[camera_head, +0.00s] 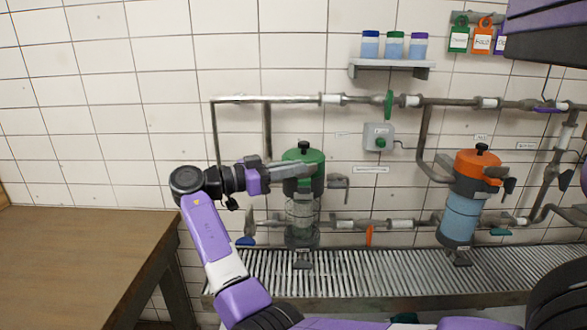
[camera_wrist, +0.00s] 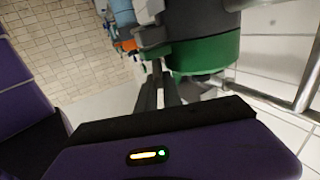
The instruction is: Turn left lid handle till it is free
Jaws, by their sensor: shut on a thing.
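The left canister (camera_head: 300,212) stands upright with a green lid (camera_head: 303,155) and a black knob on top. My gripper (camera_head: 310,170) reaches in from the left, its fingers level across the front of the lid. In the wrist view my gripper (camera_wrist: 165,72) points at the side of the green lid (camera_wrist: 207,52). The fingers are close together, shut on the left lid handle, which they mostly hide; its exact angle cannot be told. Another grey handle (camera_head: 338,182) sticks out on the right side of this lid.
An orange-lidded canister (camera_head: 460,212) stands to the right. Pipes (camera_head: 290,99) run above and behind the canisters. A grey valve box (camera_head: 379,137) is on the wall. A slatted grate (camera_head: 370,275) lies below, and a wooden table (camera_head: 80,240) stands at left.

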